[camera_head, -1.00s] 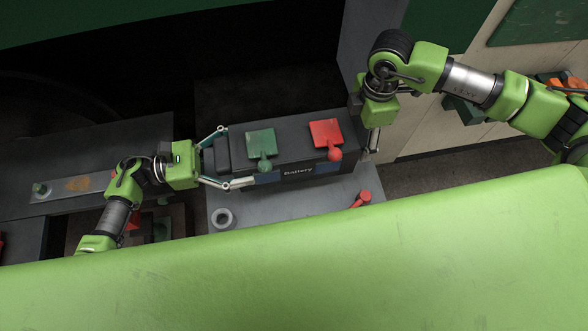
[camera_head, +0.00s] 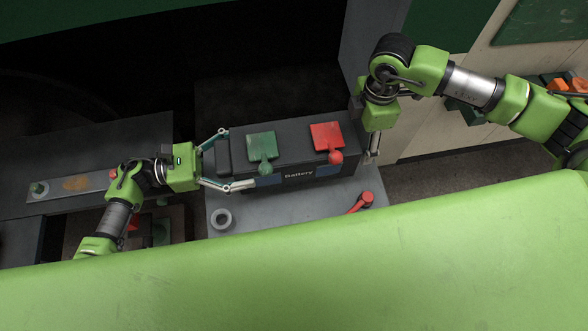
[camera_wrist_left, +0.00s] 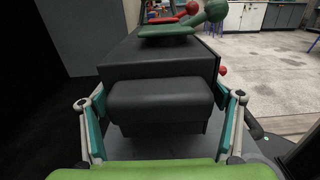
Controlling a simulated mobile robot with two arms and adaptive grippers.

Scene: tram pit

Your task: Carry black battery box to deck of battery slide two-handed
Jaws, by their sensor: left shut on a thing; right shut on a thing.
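The black battery box (camera_head: 292,147), labelled "Battery", has a green terminal cover (camera_head: 261,146) and a red one (camera_head: 327,136) on top. It sits between my two grippers, over a grey deck (camera_head: 290,210). My left gripper (camera_head: 228,160) is shut on the box's left end, its fingers either side of a black end block. In the left wrist view the box (camera_wrist_left: 160,58) fills the middle between the fingers (camera_wrist_left: 160,120). My right gripper (camera_head: 371,145) is shut at the box's right end, its fingers partly hidden. I cannot tell whether the box touches the deck.
A grey ring (camera_head: 221,219) and a red lever (camera_head: 361,202) are on the deck near its front. A dark bench (camera_head: 60,155) with a metal plate stands at the left. A light cabinet (camera_head: 440,130) stands at the right. A large green surface crosses the foreground.

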